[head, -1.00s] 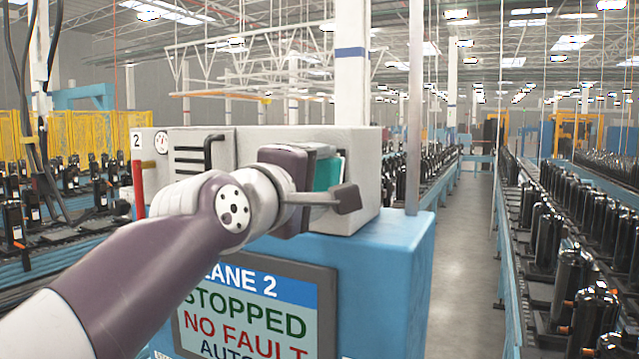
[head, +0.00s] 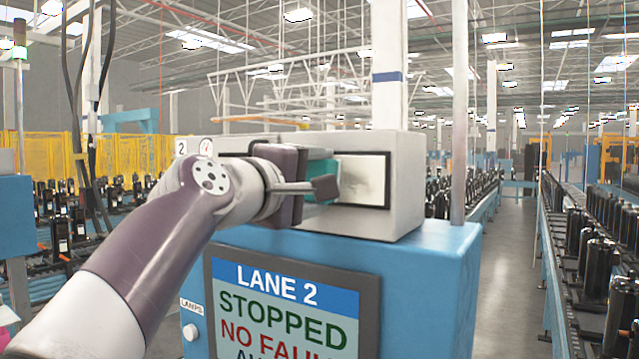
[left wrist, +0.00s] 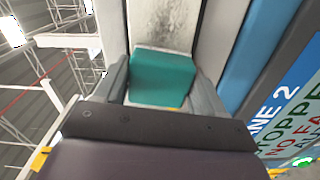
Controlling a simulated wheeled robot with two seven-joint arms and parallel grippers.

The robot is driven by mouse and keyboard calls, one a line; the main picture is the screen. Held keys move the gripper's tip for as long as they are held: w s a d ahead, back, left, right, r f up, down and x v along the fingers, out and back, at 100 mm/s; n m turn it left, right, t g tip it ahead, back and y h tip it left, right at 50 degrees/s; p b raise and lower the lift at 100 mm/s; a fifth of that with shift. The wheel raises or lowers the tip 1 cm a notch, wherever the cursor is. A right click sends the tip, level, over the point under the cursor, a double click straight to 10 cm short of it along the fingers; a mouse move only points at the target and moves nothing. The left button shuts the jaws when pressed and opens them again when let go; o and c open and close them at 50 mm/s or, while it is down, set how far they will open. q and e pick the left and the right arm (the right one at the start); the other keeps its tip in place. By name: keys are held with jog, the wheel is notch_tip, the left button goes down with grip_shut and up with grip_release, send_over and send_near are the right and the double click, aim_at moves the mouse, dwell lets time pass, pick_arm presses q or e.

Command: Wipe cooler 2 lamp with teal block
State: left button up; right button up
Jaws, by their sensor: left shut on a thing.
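The cooler box (head: 405,185), marked 2, is pale grey and stands on a blue cabinet. On its front is a pale, smudged lamp panel (head: 364,180) in a dark frame; its left part is hidden behind my gripper. My left gripper (head: 324,186) is shut on the teal block (head: 322,178) at the panel's left side. In the left wrist view the teal block (left wrist: 162,78) sits between both fingers, its far end at a grey-smudged pale surface (left wrist: 165,22). I cannot tell whether they touch. My right gripper is not in view.
The blue cabinet (head: 435,275) carries a screen (head: 290,315) reading LANE 2 STOPPED below my left arm. A pale post (head: 458,110) rises at the box's right. Rows of black compressors (head: 600,260) stand beside an open aisle (head: 510,270) at right.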

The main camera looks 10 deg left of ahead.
pick_arm(q)
jog(key=b+v, duration=0.2)
jog(key=v, duration=0.4)
jog(key=shift+d+b, duration=0.1)
jog(key=shift+b, duration=0.2)
jog(key=b+v, duration=0.1)
jog(key=v, duration=0.2)
jog(key=shift+s+r, duration=0.1)
jog(key=shift+r, duration=0.05)
dwell(0.3)
